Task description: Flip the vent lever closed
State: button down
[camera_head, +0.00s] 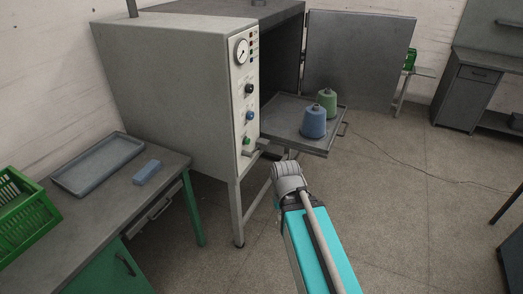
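A grey oven-like cabinet (170,95) stands at the centre left with its door (358,60) swung wide open. Its narrow control panel (245,75) carries a round gauge (242,51), a black knob (249,88), a blue knob (249,117) and a green button (246,140). I cannot pick out the vent lever with certainty. My teal arm reaches up from the bottom toward the panel's lower end. Small grey parts beyond my wrist, near the panel's bottom, may be my gripper; its fingers cannot be made out, nor whether they touch anything.
A pulled-out tray (286,128) holds a blue cone (313,122) and a green cone (327,101). A workbench (165,190) at left bears a grey tray (98,163), a blue block (147,172) and a green crate (25,215).

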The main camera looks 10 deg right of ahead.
aim_at(254, 151)
jog(key=k, duration=0.35)
jog(key=z, duration=0.2)
jog(key=i, duration=1.25)
jog(key=u, duration=0.2)
